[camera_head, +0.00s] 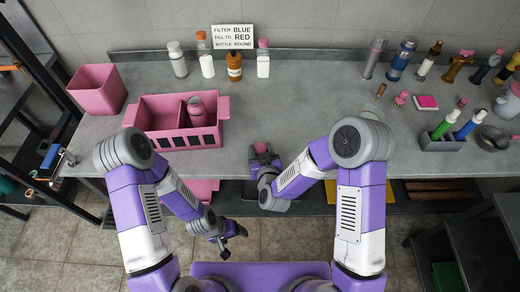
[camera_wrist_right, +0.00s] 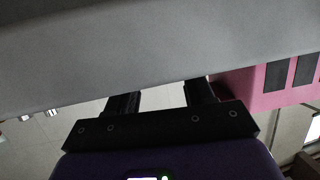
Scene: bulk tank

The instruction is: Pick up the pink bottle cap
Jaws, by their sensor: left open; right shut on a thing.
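A small pink piece, which looks like the pink bottle cap (camera_head: 260,147), shows between the fingers of my right gripper (camera_head: 263,154) at the front edge of the grey worktop. That gripper is shut on it. In the right wrist view, the gripper's two dark fingers (camera_wrist_right: 161,100) stand apart, but a grey surface covers their far ends and I cannot see the cap there. My left gripper (camera_head: 232,233) is open and empty, low in front of the worktop, over the tiled floor.
A pink bin (camera_head: 97,90) is further left. Several bottles line the back beside a sign (camera_head: 233,37). Small items crowd the right; the worktop's middle (camera_head: 310,95) is clear.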

